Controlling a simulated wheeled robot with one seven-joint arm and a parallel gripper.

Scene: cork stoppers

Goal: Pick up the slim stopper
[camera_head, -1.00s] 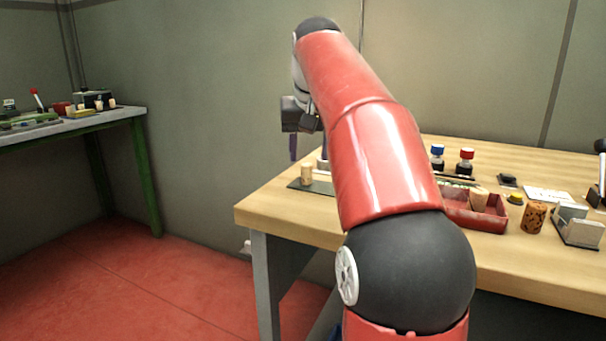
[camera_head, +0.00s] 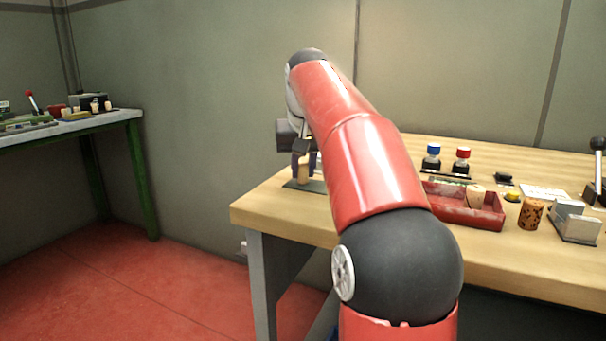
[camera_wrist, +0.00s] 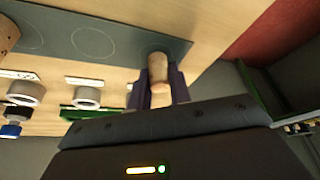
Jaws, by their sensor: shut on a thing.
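I cannot tell whether the stopper touches the strip. My red arm hides the rest of the strip in the head view. The strip (camera_wrist: 100,38) shows ring outlines in the wrist view.
On the wooden table (camera_head: 265,207), a red tray (camera_head: 478,214) holds a cork, with a speckled cork (camera_head: 530,213) and a metal holder (camera_head: 575,225) to its right. Two capped bottles (camera_head: 432,157) stand behind. Another bench (camera_head: 100,120) stands far left.

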